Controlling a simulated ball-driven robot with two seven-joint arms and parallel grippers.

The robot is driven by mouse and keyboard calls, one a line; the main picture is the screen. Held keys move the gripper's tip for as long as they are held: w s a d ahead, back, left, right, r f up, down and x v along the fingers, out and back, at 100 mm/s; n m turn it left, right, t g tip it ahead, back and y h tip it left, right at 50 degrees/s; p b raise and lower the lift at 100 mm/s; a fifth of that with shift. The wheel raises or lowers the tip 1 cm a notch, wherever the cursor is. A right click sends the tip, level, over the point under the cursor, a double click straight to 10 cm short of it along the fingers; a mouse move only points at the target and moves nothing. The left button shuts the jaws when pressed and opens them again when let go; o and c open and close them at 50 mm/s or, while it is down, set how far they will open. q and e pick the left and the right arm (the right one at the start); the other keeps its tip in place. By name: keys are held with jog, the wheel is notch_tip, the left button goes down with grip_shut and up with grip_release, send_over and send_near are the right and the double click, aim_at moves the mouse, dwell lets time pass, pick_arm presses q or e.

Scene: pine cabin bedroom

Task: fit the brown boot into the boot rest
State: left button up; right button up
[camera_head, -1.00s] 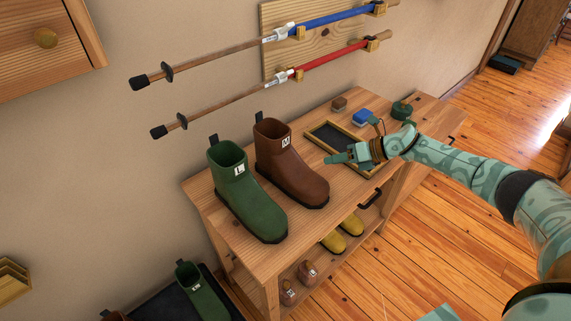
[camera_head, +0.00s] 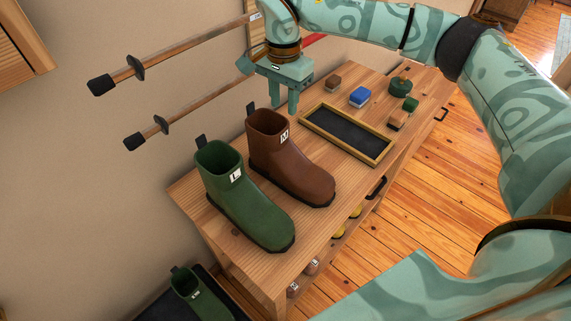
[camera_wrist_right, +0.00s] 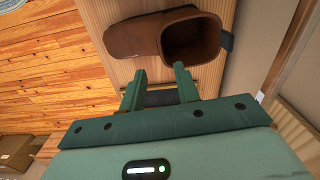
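The brown boot (camera_head: 298,171), with an M tag, stands upright on the wooden bench, right beside a green boot (camera_head: 238,198) with an L tag. A shallow wood-framed tray with a dark inside (camera_head: 341,144), perhaps the boot rest, lies empty behind the brown boot. My right gripper (camera_head: 285,106) is open and empty, pointing down near the top of the brown boot. In the right wrist view, the brown boot (camera_wrist_right: 131,37) and its open top lie just beyond the spread fingers (camera_wrist_right: 160,70), with no contact seen. My left gripper is not in view.
Poles hang on the wall close behind my right gripper. Another green boot (camera_head: 196,297) stands on a dark mat below.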

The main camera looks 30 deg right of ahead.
aim_at(283, 130)
notch_tip(283, 130, down, 4)
jog(key=shift+r+b, duration=0.1)
jog(key=shift+b, duration=0.2)
jog(key=shift+f, duration=0.55)
notch_tip(283, 130, down, 5)
jog(key=shift+a+b, duration=0.1)
jog(key=shift+b, duration=0.7)
jog(key=shift+r, duration=0.1)
grip_shut()
